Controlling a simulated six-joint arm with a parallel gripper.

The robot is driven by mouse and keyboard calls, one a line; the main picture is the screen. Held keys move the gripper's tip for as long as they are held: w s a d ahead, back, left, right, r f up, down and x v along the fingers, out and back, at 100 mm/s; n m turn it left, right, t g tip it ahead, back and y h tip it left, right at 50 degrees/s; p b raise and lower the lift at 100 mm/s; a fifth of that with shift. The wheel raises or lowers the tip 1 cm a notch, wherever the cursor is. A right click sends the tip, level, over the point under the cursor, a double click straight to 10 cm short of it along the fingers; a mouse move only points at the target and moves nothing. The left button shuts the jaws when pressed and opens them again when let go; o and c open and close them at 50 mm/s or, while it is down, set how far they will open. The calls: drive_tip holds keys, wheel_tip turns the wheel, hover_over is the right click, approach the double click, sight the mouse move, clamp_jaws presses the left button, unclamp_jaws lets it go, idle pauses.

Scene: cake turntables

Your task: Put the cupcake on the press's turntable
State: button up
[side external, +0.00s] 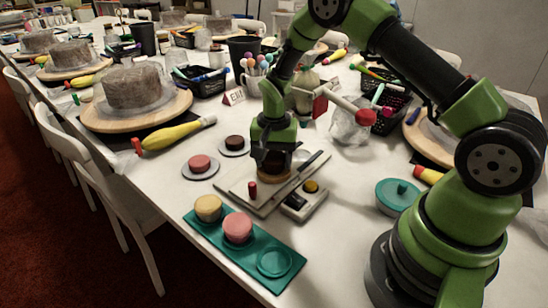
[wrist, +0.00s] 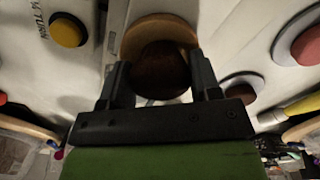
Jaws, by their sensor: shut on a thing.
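My gripper (side external: 273,160) is shut on a dark brown cupcake (wrist: 160,70), which sits between the two fingers in the wrist view. In the side view the fingers mostly hide it. The press (side external: 235,189) has a pale grey base, a red knob and a dark lever. Its round wooden turntable (wrist: 150,27) shows directly beyond and around the cupcake in the wrist view. The cupcake is over this turntable; I cannot tell whether it touches it.
A teal tray (side external: 288,252) in front holds a yellow cupcake (side external: 208,208) and a pink cupcake (side external: 238,228). Another pink cupcake (side external: 200,163) and a dark one (side external: 235,142) sit on saucers at left. A yellow-button box (side external: 304,201) adjoins the press. A teal lidded pot (side external: 397,195) stands right.

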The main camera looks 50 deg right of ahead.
drive_tip(key=o, duration=0.9)
drive_tip(key=shift+f, duration=0.1)
wheel_tip(320, 180, up, 12)
wheel_tip(320, 180, up, 7)
drive_tip(key=n+t, duration=0.1)
drive_tip(key=t, duration=0.1)
hover_over(274, 156)
drive_tip(key=s+a, duration=0.2)
drive_tip(key=s, duration=0.1)
drive_tip(key=s+a+r+n+t, duration=0.1)
drive_tip(key=s+a+r+n, duration=0.1)
drive_tip(key=s, duration=0.4)
drive_tip(key=s+a+r+n+t+y, duration=0.1)
drive_tip(key=s+a+r+n+t, duration=0.1)
drive_tip(key=s, duration=0.4)
drive_tip(key=s+a+r+n+t+y, duration=0.1)
drive_tip(key=s+a+r+n+t, duration=0.1)
drive_tip(key=s+r, duration=0.2)
drive_tip(key=shift+s, duration=1.05)
